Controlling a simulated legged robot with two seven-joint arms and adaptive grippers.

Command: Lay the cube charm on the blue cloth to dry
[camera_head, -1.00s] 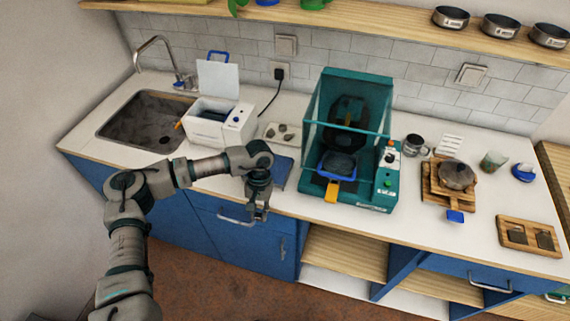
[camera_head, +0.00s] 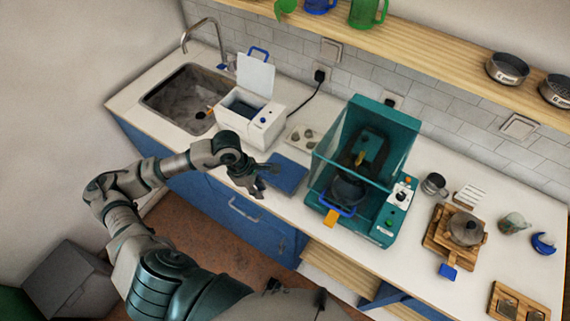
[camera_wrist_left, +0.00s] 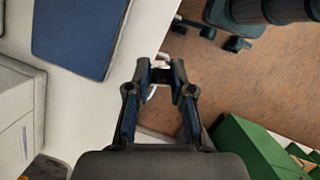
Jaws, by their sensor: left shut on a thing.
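The blue cloth (camera_head: 289,174) lies flat on the white counter near its front edge, right of my left gripper (camera_head: 259,191). It also shows at the upper left of the left wrist view (camera_wrist_left: 78,38). My left gripper's fingertips (camera_wrist_left: 162,72) are closed on a small pale piece (camera_wrist_left: 161,64), taken to be the cube charm; the fingers hide most of it. The gripper is in front of the cloth, around the counter's front edge, and not over the cloth. My right gripper is not in view.
A white box with an open lid (camera_head: 251,112) stands behind the cloth, beside the sink (camera_head: 182,99). A pale tray with small dark pieces (camera_head: 303,138) lies behind the cloth. A teal hooded machine (camera_head: 385,215) stands close on its right. The cloth looks bare.

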